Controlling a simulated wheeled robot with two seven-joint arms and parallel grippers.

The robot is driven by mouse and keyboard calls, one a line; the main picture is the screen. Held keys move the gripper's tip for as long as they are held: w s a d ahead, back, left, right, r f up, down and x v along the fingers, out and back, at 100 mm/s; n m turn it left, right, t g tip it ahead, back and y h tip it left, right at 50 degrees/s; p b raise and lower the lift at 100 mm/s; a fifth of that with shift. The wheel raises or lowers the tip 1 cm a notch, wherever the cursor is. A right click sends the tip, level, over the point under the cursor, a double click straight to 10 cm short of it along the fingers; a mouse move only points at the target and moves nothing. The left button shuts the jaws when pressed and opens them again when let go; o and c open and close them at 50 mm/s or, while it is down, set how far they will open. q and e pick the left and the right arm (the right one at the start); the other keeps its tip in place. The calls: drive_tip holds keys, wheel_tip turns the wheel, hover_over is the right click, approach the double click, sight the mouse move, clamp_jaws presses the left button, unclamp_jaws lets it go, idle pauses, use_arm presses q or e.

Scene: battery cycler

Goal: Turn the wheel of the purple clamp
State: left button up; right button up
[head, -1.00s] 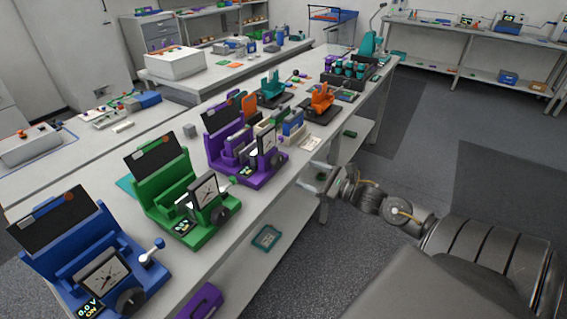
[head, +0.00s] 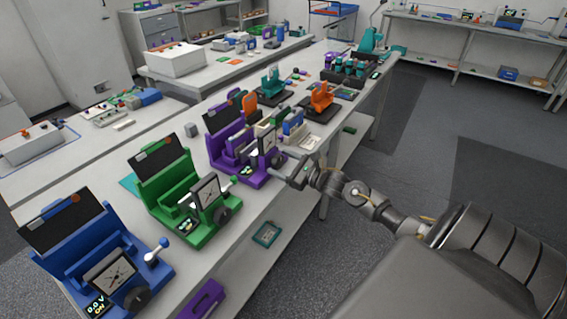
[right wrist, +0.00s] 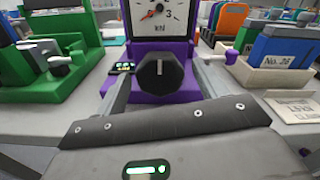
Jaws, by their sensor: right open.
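The purple clamp (head: 250,177) stands on the long bench between the green clamp and the orange fixtures. Its wheel, a black ribbed knob (right wrist: 160,73) with a white mark, shows in the right wrist view below a white kN dial (right wrist: 157,17). The mark points about straight up. My right gripper (head: 282,177) is open at the clamp's front. In the right wrist view its two fingers (right wrist: 163,80) lie left and right of the wheel, with a visible gap on each side. In the head view the wheel is hard to make out beside the gripper. My left gripper is not in view.
A green clamp (head: 185,219) and a blue clamp (head: 88,250) stand nearer on the bench. A small lit display (right wrist: 122,67) sits left of the wheel. A holder with a blue block (right wrist: 283,50) and a printed card (right wrist: 298,108) lie to the right.

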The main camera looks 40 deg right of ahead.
drive_tip(key=shift+c, duration=0.2)
drive_tip(key=c, duration=0.9)
drive_tip(key=shift+f+m, duration=0.1)
drive_tip(key=shift+m, duration=0.3)
